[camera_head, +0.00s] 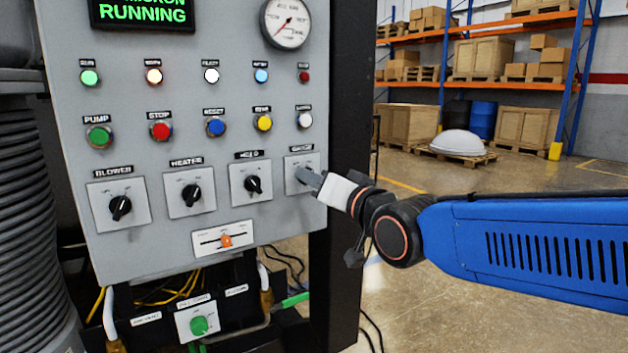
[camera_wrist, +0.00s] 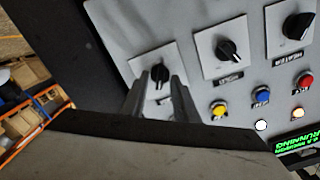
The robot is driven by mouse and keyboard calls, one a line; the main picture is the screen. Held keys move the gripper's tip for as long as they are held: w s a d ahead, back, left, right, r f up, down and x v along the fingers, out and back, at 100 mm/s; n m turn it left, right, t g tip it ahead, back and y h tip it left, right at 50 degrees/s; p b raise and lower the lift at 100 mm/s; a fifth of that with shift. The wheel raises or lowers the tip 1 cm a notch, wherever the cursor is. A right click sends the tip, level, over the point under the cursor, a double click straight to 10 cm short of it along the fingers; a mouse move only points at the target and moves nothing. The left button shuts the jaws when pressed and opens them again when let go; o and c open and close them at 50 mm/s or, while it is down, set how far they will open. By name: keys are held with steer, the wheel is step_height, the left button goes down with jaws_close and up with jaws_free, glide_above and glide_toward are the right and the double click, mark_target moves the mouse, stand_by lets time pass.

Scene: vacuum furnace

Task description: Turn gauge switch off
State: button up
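The gauge switch is a black rotary knob on a light square plate (camera_head: 296,162), rightmost in the row of rotary switches on the grey control panel. My gripper (camera_head: 312,181) is at this switch and partly hides its knob in the head view. In the wrist view the black knob (camera_wrist: 158,73) shows between the two grey fingertips of my gripper (camera_wrist: 159,80). The fingers are apart, with a narrow gap seen on each side of the knob. I cannot tell how far the fingertips reach around it. The label is too blurred to read surely.
Left of it are other rotary switches: blower (camera_head: 120,207), heater (camera_head: 191,195) and a third (camera_head: 253,185). Coloured buttons sit above, such as the yellow one (camera_head: 263,122). An orange slider (camera_head: 226,240) is below. A black post (camera_head: 345,120) stands right of the panel.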

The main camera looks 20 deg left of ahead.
steer(key=shift+w+a, duration=0.15)
steer(key=shift+a, duration=0.05)
jaws_close()
steer(key=shift+n, duration=0.3)
steer(key=n, duration=1.1)
steer(key=shift+n, duration=0.4)
stand_by(0.4)
